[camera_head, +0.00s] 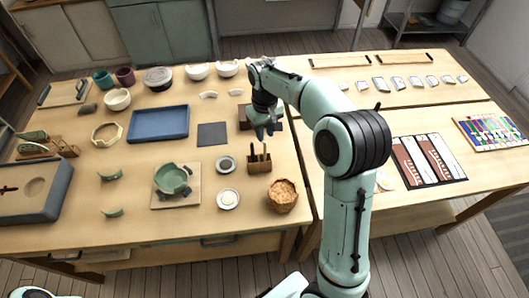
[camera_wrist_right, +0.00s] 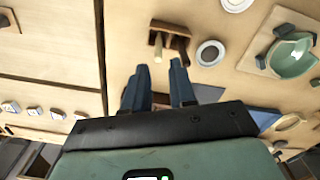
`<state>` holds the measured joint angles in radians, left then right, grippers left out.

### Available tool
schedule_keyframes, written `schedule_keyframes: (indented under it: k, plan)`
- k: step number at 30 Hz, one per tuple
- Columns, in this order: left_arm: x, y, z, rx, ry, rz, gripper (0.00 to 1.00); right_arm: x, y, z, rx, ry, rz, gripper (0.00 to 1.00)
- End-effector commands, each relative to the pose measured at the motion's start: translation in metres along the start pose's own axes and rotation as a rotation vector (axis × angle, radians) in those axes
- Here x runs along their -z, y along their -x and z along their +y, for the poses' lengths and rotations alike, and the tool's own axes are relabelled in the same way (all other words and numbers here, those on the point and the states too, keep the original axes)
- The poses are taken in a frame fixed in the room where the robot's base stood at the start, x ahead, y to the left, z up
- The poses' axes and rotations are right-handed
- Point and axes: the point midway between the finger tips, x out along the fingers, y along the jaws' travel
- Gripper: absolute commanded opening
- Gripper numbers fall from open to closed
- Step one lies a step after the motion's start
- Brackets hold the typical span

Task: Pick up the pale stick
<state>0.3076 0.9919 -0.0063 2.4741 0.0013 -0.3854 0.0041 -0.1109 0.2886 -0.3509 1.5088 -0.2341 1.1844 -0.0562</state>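A pale stick (camera_wrist_right: 157,44) stands in a small wooden holder (camera_head: 259,167) beside a darker stick (camera_wrist_right: 181,46). In the head view the pale stick (camera_head: 264,151) is the right one of the two. My right gripper (camera_head: 265,131) is above the table just behind the holder, its blue fingers pointing down. In the right wrist view the gripper (camera_wrist_right: 160,64) has its fingers spread apart with nothing between them. The holder (camera_wrist_right: 170,30) lies just beyond the fingertips, and the stick is apart from them. My left gripper is out of view.
Left of the holder are a small dish (camera_head: 225,164) and a white dish (camera_head: 228,199). A woven basket (camera_head: 283,196) stands in front of it. A green broken bowl (camera_head: 172,179) sits on a board further left. A dark grey mat (camera_head: 212,134) lies left of the gripper.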

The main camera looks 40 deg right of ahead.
Motion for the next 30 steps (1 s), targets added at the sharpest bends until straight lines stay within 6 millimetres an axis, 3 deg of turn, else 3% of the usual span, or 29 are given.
schedule_keyframes:
  k: [8,18,26,28,30]
  plan:
    - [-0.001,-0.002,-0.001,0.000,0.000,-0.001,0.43,0.001,-0.023,0.001,-0.001,0.000,0.000,0.26]
    - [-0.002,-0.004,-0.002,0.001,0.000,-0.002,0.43,0.001,-0.067,0.003,0.000,0.000,0.000,0.26]
    - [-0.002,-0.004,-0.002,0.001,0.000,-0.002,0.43,0.002,-0.069,0.004,0.000,0.000,0.003,0.26]
    - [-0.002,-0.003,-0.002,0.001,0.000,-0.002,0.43,0.002,-0.069,0.004,0.000,0.000,0.003,0.03]
    - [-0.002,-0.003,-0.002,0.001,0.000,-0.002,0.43,0.002,-0.069,0.004,0.000,0.000,0.003,0.00]
